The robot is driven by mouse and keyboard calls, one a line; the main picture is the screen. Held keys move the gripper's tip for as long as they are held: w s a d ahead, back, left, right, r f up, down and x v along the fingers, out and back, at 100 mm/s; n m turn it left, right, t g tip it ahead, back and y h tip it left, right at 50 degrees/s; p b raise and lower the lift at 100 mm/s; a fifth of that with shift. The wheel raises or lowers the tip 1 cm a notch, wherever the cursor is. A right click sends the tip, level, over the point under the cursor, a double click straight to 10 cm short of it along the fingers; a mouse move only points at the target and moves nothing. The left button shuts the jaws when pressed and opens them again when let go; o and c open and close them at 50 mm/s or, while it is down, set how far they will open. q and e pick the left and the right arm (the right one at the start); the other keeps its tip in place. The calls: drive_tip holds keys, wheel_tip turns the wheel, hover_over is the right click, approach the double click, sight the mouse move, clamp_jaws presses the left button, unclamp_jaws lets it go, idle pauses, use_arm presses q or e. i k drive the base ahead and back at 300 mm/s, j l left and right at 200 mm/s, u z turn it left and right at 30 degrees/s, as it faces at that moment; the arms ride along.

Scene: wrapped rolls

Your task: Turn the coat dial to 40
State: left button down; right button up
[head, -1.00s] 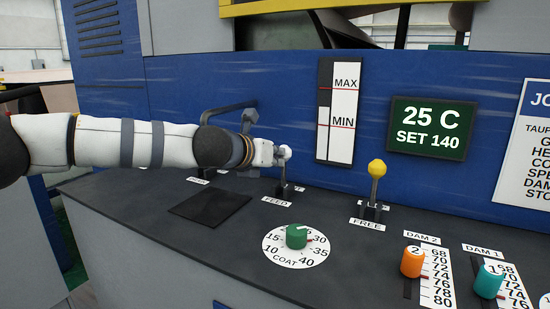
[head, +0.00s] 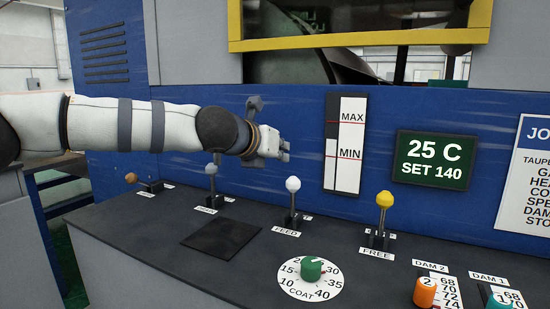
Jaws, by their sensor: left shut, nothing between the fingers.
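The coat dial is a green knob (head: 312,268) on a round white scale plate (head: 301,290) on the dark console top. The scale shows 10, 15, 30, 35 and 40, with the number at the back partly hidden by the knob. A red mark shows at the knob's right side, near 30. My left gripper (head: 284,150) is shut and empty. It is raised above the console, behind and above the dial, near the white-knobbed FEED lever (head: 293,186), and apart from the dial. My right gripper is not in view.
A yellow-knobbed FREE lever (head: 384,200) stands right of the dial. Orange (head: 425,292) and teal (head: 499,298) knobs sit front right. A display (head: 433,160) reads 25 C, SET 140. A black pad (head: 221,234) lies left.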

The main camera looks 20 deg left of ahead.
sight(311, 268)
drive_tip(key=k+l, duration=0.25)
drive_tip(key=k, duration=0.2)
drive_tip(key=k+l, duration=0.3)
drive_tip(key=k, duration=0.2)
